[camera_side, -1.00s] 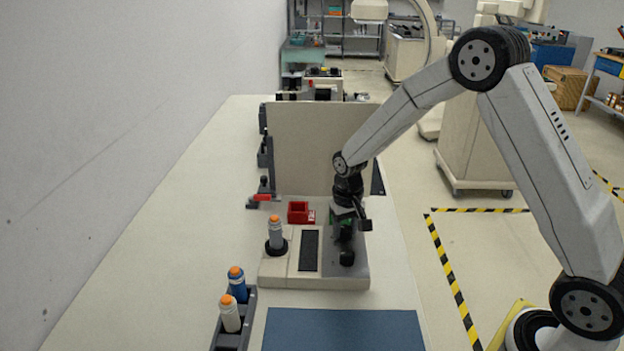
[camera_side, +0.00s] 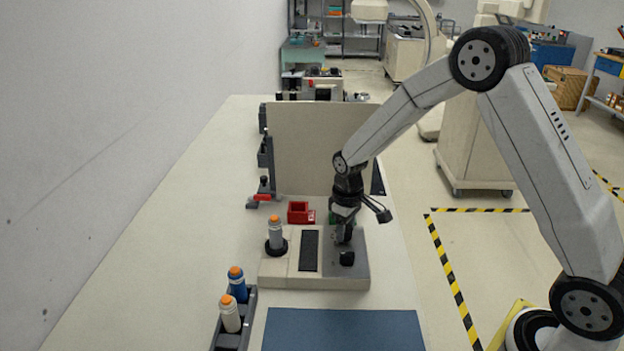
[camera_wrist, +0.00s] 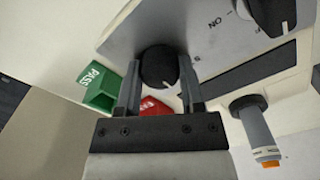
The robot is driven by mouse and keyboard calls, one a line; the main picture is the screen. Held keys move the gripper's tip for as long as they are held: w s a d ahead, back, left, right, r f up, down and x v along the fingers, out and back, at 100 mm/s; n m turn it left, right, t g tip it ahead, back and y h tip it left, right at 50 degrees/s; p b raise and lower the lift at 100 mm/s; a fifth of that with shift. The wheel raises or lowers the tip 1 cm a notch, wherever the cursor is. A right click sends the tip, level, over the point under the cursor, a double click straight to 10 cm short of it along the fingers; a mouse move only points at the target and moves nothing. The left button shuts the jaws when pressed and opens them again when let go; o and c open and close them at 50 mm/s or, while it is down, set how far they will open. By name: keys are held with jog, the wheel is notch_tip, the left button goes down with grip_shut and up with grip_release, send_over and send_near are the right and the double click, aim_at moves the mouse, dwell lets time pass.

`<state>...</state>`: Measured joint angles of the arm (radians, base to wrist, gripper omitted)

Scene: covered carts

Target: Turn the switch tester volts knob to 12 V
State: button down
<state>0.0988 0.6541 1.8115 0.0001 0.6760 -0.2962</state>
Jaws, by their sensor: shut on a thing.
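The switch tester (camera_side: 275,272) is a beige box with a grey panel on the bench. In the wrist view its panel (camera_wrist: 215,35) holds a round black knob (camera_wrist: 158,66), which stands between the fingers of my gripper (camera_wrist: 160,88). The gripper is shut on this knob. In the side view my gripper (camera_side: 344,236) points down on the panel and hides this knob. A second black knob (camera_side: 347,258) sits nearer the front; it also shows near an ON label in the wrist view (camera_wrist: 272,14).
A grey orange-topped cylinder (camera_side: 275,235) stands in the tester's left side, beside a dark slot (camera_side: 308,250). A red bin (camera_side: 298,212) and a green PASS bin (camera_wrist: 101,90) are behind. A tall beige board (camera_side: 310,150) rises behind them. A blue mat (camera_side: 340,330) lies in front.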

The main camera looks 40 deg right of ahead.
jog(key=shift+c, duration=1.1)
grip_release()
jog(key=shift+r, duration=0.1)
jog(key=shift+r, duration=3.85)
jog(key=s+a+m+t, duration=0.1)
jog(key=s+a, duration=0.1)
jog(key=s, duration=0.6)
jog(key=s+a+f+m+t, duration=0.1)
jog(key=s+a, duration=0.1)
jog(key=s, duration=0.7)
jog(key=shift+a+f+t, duration=0.15)
jog(key=shift+a+t, duration=0.1)
jog(key=shift+t, duration=0.05)
